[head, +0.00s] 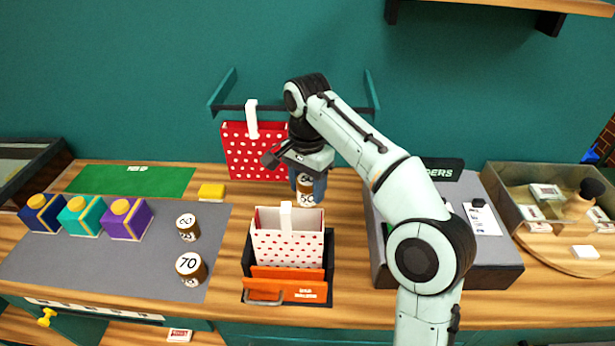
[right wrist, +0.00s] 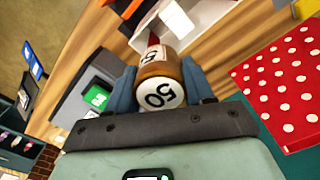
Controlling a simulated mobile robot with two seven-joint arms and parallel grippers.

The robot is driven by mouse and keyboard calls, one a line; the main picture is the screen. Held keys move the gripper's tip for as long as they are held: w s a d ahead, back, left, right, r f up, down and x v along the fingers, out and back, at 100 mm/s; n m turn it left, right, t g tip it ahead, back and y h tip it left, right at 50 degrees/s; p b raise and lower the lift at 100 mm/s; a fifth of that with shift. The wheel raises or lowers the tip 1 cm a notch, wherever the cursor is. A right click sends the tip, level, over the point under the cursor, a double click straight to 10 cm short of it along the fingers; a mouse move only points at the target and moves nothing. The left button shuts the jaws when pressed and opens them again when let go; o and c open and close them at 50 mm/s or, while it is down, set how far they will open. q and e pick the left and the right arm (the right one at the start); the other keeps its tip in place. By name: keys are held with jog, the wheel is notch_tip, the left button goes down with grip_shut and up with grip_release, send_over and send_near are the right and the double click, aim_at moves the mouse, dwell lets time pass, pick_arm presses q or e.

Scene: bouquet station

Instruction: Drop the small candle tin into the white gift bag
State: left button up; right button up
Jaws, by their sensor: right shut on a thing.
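My right gripper (head: 306,188) is shut on a small brown candle tin (head: 307,197) with a white label. In the right wrist view the tin (right wrist: 160,80) reads 50 and sits between the two blue-grey fingers (right wrist: 160,85). The white gift bag (head: 287,246) has red dots and a white handle, and stands upright in a black holder (head: 328,270) with an orange front. In the head view the held tin is just above and behind the bag's right rear corner, apart from it. My left gripper is not in view.
A red dotted bag (head: 252,158) hangs at the back wall. Two other tins, one marked 70 (head: 191,268) and one smaller (head: 188,227), stand on the grey mat (head: 90,262) with several coloured boxes. A dark-sided box (head: 490,262) stands right of the holder.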

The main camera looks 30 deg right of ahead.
aim_at(307, 204)
jog(key=shift+f, duration=1.7)
notch_tip(307, 204, down, 2)
jog(key=shift+f+b, duration=0.15)
jog(key=shift+b, duration=0.25)
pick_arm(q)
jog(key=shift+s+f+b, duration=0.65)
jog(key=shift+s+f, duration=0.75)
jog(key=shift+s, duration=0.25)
pick_arm(e)
jog(key=shift+f, duration=1.75)
jog(key=o, duration=1.2)
